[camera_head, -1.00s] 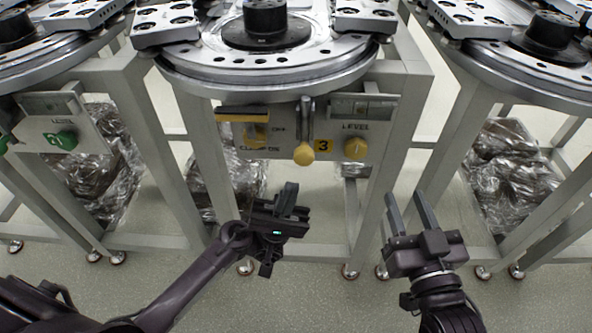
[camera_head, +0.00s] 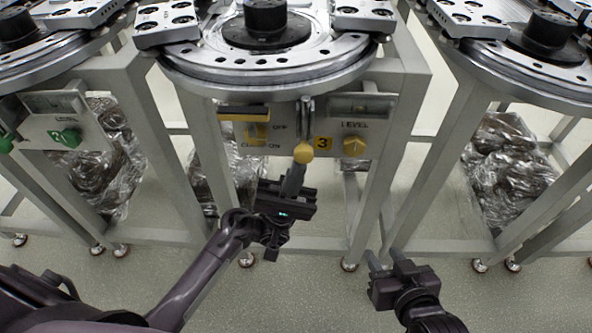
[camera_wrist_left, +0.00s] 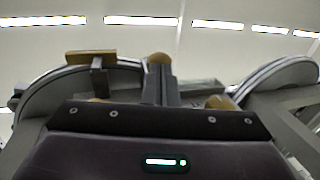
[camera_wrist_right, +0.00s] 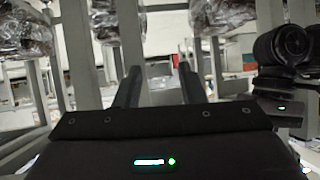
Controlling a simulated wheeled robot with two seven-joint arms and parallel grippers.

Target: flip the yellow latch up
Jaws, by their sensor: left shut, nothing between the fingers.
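The yellow latch hangs down from the rim of the middle ring track on a grey arm, with a yellow ball end (camera_head: 303,153) beside the "3" label. My left gripper (camera_head: 295,172) is shut and empty, pointing up from just below the ball. Its fingertips appear to touch or nearly touch the ball; I cannot tell which. In the left wrist view the yellow ball (camera_wrist_left: 159,58) shows right at the fingertips. My right gripper (camera_head: 384,257) is open and empty, low at the right, away from the panel; its spread fingers also show in the right wrist view (camera_wrist_right: 160,88).
The panel also has a yellow knob (camera_head: 355,146) under "LEVEL", a yellow lever (camera_head: 256,132) and a yellow-edged bar (camera_head: 244,112). Grey frame legs (camera_head: 374,200) stand around. A green-knobbed panel (camera_head: 66,138) is at left. The floor in front is clear.

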